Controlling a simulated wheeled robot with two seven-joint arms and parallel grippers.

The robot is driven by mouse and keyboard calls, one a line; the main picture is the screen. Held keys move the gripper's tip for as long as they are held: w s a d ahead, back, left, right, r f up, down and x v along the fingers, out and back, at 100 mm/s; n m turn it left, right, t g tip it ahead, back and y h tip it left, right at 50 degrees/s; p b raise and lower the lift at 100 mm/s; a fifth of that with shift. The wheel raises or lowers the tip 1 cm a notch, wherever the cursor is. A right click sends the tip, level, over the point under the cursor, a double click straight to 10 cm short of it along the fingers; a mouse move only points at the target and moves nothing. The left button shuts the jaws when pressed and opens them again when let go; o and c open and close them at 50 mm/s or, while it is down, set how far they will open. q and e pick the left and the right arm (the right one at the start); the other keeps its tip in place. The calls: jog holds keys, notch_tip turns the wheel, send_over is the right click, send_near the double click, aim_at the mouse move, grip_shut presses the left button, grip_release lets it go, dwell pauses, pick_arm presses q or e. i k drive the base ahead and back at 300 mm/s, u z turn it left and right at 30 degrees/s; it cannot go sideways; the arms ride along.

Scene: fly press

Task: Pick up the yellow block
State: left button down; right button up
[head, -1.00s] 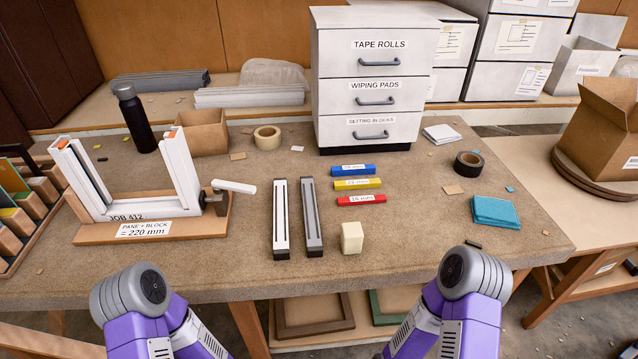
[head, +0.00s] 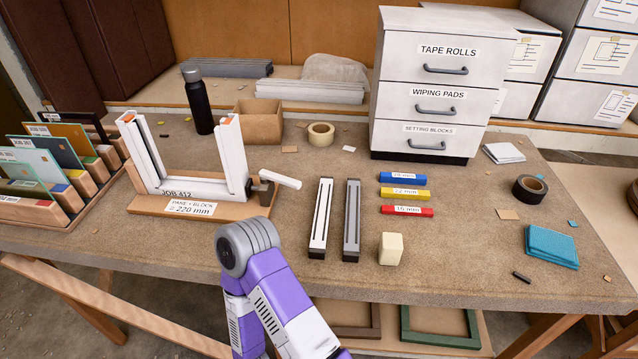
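The yellow block (head: 390,192) is a short flat bar with a white label that seems to read 22 mm. It lies on the bench between a blue block (head: 386,177) behind it and a red block (head: 388,209) in front, apart from both. No gripper touches it. Neither of my grippers shows in the head view. Only a purple and grey link of my arm, apparently the left, rises at the bottom centre, in front of the bench.
Left of the blocks lie two slotted bars (head: 351,220). A cream block (head: 391,249) stands in front. A drawer unit (head: 425,80) stands behind. A white frame on a board (head: 150,205) and a rack of panels (head: 75,205) are at left. Black tape (head: 530,188) and teal cloths (head: 551,246) are at right.

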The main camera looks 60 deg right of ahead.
aim_at(385, 193)
jog(key=u, duration=0.6)
jog(key=k, duration=1.25)
jog(key=z, duration=0.6)
